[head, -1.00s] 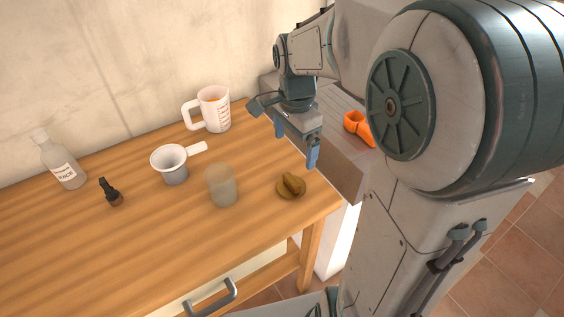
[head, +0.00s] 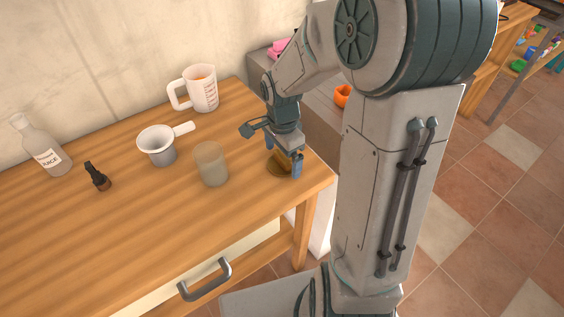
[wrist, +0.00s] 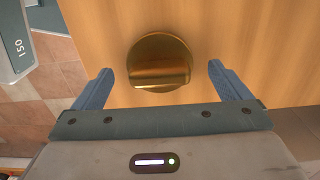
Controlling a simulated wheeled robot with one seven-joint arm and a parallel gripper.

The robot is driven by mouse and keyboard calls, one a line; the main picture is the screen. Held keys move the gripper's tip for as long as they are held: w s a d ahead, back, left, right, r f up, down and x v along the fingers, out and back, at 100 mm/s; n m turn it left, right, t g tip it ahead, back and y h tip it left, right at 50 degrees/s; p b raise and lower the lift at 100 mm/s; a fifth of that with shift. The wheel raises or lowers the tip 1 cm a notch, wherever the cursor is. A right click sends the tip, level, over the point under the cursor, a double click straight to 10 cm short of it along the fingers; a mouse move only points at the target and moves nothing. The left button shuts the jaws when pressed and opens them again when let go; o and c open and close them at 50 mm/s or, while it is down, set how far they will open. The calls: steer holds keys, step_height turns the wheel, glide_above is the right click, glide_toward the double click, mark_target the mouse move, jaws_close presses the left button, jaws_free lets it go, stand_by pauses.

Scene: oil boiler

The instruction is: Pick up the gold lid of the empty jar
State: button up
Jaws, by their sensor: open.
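The gold lid (head: 279,167) is a round disc with a raised bar handle. It lies on the wooden table near its right corner. In the wrist view the lid (wrist: 159,62) shows whole, just ahead of and between the two blue fingers. My gripper (head: 283,160) is open and points down over the lid, with one finger in front of part of it in the head view. The wrist view shows nothing between the fingertips of my gripper (wrist: 160,84) but the lid below. The empty glass jar (head: 211,166) stands upright to the left of the lid.
A drawer handle (head: 207,282) sticks out at the front. The table's front left is clear.

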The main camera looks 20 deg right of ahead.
steer(key=shift+f, duration=0.5)
steer(key=c, duration=1.1)
steer(key=shift+o, duration=0.2)
steer(key=shift+r, duration=0.15)
